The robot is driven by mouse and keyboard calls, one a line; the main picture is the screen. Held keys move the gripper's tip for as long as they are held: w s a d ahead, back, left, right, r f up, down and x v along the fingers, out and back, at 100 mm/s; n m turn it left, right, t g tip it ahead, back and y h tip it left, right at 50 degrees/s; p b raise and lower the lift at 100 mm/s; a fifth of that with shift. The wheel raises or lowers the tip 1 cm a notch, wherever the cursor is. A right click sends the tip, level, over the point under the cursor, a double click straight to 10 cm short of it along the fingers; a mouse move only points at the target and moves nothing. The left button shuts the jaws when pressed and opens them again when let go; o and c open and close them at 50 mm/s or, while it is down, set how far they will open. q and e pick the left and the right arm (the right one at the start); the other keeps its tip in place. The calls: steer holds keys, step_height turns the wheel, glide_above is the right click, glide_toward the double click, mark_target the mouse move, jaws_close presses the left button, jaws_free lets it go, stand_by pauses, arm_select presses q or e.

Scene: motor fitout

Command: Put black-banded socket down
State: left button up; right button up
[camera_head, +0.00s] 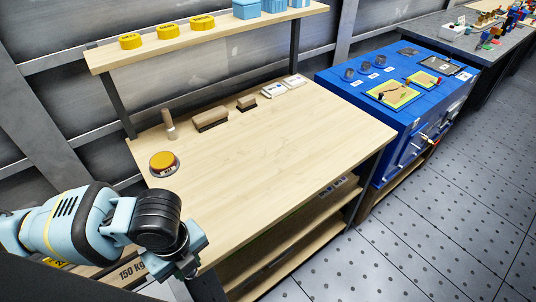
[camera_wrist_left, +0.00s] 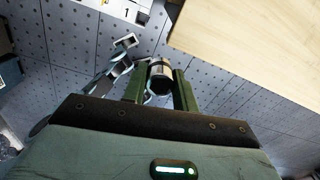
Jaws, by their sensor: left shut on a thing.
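My left gripper (camera_head: 190,268) is at the front left, beside the near left edge of the wooden workbench (camera_head: 270,140). In the left wrist view its two fingers (camera_wrist_left: 160,82) are shut on a short metal cylinder with a dark band, the black-banded socket (camera_wrist_left: 160,70). The socket is held near the fingertips, with the grey floor behind it and the wooden top to its upper right. In the head view the socket cannot be made out at the gripper. My right gripper is not in view.
An orange-topped round thing (camera_head: 163,162), a wooden-handled tool (camera_head: 170,128), brushes (camera_head: 210,120) and white boxes (camera_head: 274,90) line the bench's back and left. Its middle and front are clear. A blue cabinet (camera_head: 400,130) with dark round pieces and green-yellow trays stands to the right.

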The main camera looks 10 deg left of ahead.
arm_select(q)
glide_above(222, 221)
steer(key=s, duration=0.2)
steer(key=shift+f+b, duration=0.35)
steer(key=shift+f, duration=0.35)
steer(key=shift+w, duration=0.8)
step_height(222, 221, down, 4)
steer(key=shift+w+r, duration=0.15)
steer(key=shift+r, duration=0.05)
steer(key=shift+f, duration=0.1)
steer(key=o, duration=1)
